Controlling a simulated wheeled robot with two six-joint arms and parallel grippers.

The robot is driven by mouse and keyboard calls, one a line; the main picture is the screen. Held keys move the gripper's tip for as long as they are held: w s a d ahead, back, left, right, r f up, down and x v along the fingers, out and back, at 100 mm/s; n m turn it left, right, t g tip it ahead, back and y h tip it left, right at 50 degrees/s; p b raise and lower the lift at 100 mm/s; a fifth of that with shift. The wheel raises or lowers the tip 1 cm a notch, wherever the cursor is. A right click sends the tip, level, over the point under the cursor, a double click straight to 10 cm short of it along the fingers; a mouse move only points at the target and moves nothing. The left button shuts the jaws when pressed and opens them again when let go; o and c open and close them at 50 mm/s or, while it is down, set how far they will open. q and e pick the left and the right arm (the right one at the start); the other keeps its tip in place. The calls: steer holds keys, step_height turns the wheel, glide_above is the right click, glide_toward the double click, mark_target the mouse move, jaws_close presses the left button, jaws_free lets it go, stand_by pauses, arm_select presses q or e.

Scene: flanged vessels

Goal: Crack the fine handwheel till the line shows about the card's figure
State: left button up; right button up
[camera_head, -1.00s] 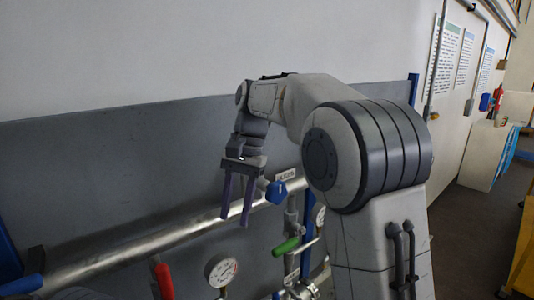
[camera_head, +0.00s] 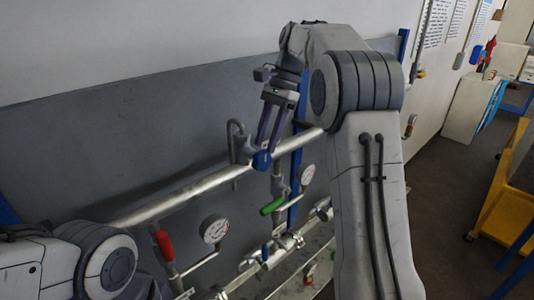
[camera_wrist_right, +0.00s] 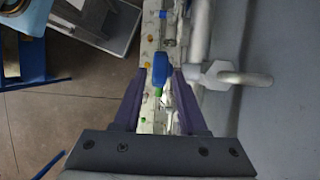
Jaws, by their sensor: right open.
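A blue valve knob (camera_head: 262,160), perhaps the fine handwheel, sits at the silver pipe on the grey panel. My right gripper (camera_head: 268,143) is open with its fingers pointing down at it. In the right wrist view, the blue knob (camera_wrist_right: 160,68) shows between the tips of my right gripper (camera_wrist_right: 160,74), with gaps on both sides. A round gauge (camera_head: 213,229) stands lower left and a second gauge (camera_head: 307,174) stands right of the knob. Their readings are too small to tell. No card can be made out by the gauges. My left gripper is out of view.
A red handle (camera_head: 163,245), a green lever (camera_head: 272,205) and another blue handle (camera_head: 265,252) stick out near the piping. The silver pipe (camera_head: 180,197) runs slantwise across the panel. A yellow cart (camera_head: 499,200) stands on the floor at right.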

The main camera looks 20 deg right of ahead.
mark_target(254, 163)
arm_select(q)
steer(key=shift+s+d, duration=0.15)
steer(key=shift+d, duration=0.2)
arm_select(e)
steer(key=shift+x, duration=2.05)
jaws_close()
